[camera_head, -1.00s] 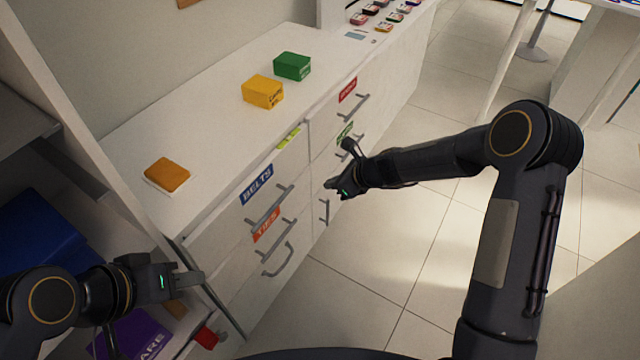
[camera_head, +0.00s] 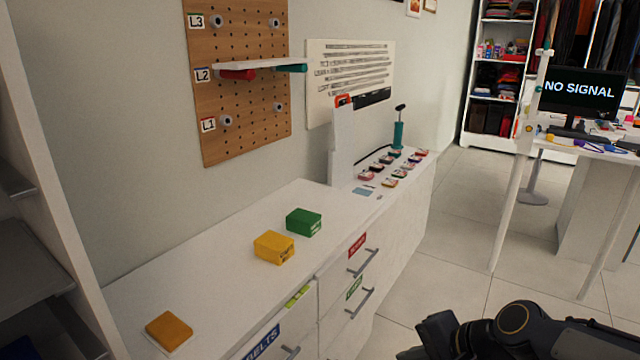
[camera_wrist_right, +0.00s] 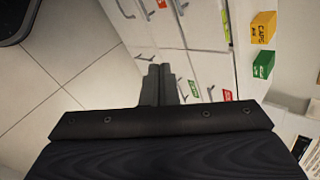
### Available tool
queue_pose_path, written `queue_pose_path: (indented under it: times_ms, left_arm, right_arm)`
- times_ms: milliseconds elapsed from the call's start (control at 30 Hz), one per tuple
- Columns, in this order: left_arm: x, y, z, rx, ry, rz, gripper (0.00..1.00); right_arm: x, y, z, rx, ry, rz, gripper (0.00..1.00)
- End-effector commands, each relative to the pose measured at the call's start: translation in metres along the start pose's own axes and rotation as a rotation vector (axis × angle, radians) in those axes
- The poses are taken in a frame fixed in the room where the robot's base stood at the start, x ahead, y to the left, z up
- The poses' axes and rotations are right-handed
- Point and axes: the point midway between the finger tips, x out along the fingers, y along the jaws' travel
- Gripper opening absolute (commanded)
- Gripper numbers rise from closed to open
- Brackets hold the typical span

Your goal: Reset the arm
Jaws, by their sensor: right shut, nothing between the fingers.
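My right arm (camera_head: 520,330) shows at the bottom right of the head view, with its gripper cut off or hidden there. In the right wrist view my right gripper (camera_wrist_right: 158,72) has its two fingers together with nothing between them. It is in front of the white drawer cabinet (camera_wrist_right: 210,55), over or near the floor; I cannot tell whether it touches a drawer. My left gripper is not in view.
The white counter (camera_head: 225,245) carries a yellow box (camera_head: 273,247), a green box (camera_head: 303,222) and an orange-brown item (camera_head: 168,329). Drawer handles (camera_head: 363,263) stick out from the cabinet front. A pegboard (camera_head: 240,110) hangs above. A desk with a monitor (camera_head: 580,92) stands at right. The tiled floor (camera_head: 450,240) is clear.

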Motion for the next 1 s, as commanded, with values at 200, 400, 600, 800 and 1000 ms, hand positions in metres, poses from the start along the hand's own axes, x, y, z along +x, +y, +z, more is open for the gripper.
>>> queue_pose_path:
  times_ms: [200,400,600,800,1000]
  left_arm:
    - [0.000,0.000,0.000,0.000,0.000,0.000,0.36]
    - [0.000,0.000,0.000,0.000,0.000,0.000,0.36]
    - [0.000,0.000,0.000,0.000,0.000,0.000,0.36]
    - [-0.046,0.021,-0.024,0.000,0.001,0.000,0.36]
    - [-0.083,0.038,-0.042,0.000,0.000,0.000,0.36]
  right_arm:
    - [-0.060,0.058,0.037,-0.425,0.080,0.065,0.00]
    - [-0.080,0.100,0.056,-0.665,0.125,0.133,0.00]
    - [-0.091,0.136,0.069,-0.855,0.162,0.203,0.00]
    - [-0.131,0.097,0.077,-0.842,0.154,0.200,0.00]
    - [-0.163,0.067,0.085,-0.840,0.154,0.199,0.00]
